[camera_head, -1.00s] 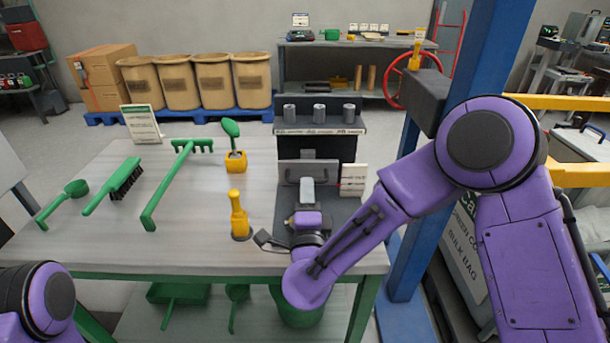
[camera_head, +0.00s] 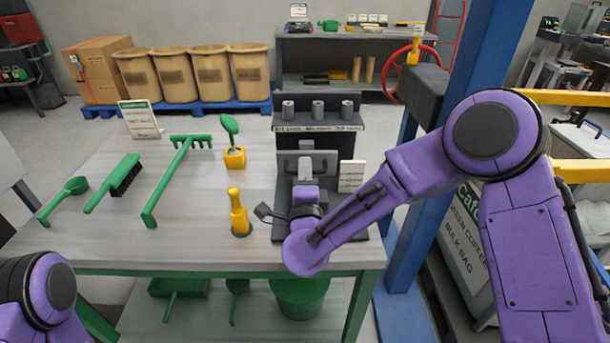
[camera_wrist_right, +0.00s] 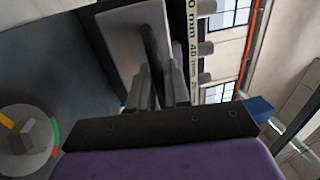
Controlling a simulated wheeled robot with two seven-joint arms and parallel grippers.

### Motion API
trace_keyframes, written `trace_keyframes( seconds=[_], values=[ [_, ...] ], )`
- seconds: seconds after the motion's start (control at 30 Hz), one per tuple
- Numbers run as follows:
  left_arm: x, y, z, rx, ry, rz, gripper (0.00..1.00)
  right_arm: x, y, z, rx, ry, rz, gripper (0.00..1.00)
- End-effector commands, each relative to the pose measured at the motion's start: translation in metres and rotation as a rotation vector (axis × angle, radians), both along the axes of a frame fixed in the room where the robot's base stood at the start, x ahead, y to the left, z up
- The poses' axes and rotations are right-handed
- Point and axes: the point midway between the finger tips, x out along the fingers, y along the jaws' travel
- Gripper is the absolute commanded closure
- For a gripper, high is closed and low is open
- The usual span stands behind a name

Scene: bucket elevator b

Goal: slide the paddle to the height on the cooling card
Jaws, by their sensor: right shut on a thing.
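The paddle (camera_head: 323,158) is a grey plate with a handle, upright in the dark device on the workbench. My right gripper (camera_head: 305,174) reaches it from the front. In the right wrist view, the fingers (camera_wrist_right: 158,88) are shut on the dark handle bar (camera_wrist_right: 150,45) in front of the plate (camera_wrist_right: 122,38). Another printed sign (camera_head: 140,118) stands at the bench's back left. My left gripper is out of view; only part of that arm shows.
A ledge (camera_head: 320,128) with mm labels and three grey cylinders stands behind the paddle. A yellow-handled tool (camera_head: 239,212) and yellow holder (camera_head: 235,158) are left of the device. Green scoop, brush and rake lie further left. A blue post (camera_head: 440,150) rises at right.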

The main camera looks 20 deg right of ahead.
Motion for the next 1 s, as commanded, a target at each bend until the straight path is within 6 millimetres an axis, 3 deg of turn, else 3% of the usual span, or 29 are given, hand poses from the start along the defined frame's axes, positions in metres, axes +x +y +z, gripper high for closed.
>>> trace_keyframes(
  seconds=[0.23, 0.27, 0.3, 0.6, 0.67, 1.0],
  values=[
    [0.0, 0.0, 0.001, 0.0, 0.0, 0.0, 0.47, 0.0, 0.0, 0.003, 0.002, -0.003, 0.001, 1.0],
    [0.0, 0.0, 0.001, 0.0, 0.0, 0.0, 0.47, 0.0, 0.0, 0.003, 0.002, -0.003, 0.0, 0.73],
    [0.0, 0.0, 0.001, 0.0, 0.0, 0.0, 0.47, 0.0, 0.0, 0.003, 0.002, -0.003, 0.001, 0.7],
    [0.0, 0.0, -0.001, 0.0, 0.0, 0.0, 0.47, -0.003, 0.002, 0.001, 0.001, -0.001, 0.001, 0.7],
    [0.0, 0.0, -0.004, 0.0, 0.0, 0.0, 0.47, -0.01, 0.004, -0.001, 0.001, -0.002, 0.003, 0.7],
    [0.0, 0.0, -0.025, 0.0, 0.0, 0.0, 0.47, -0.082, 0.024, -0.015, -0.002, -0.003, 0.004, 0.7]
  ],
)
